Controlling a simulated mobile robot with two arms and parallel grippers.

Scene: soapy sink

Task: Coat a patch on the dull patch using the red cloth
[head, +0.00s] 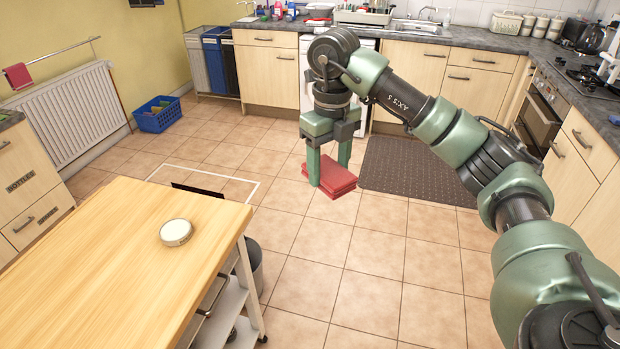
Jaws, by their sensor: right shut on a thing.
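My right gripper (328,174) hangs in the middle of the view, fingers pointing down, shut on the folded red cloth (337,184). The cloth is held in the air, away from the wooden table top, with tiled floor behind it in the picture. A wooden-topped table (110,255) stands at the lower left. I cannot make out a distinct dull patch on any surface. My left gripper is not in view.
A round pale tin (176,232) sits on the table near its right edge. A dark mat (415,170) lies on the floor before the cupboards. A blue basket (157,115) stands near the radiator (72,112). Open floor lies right of the table.

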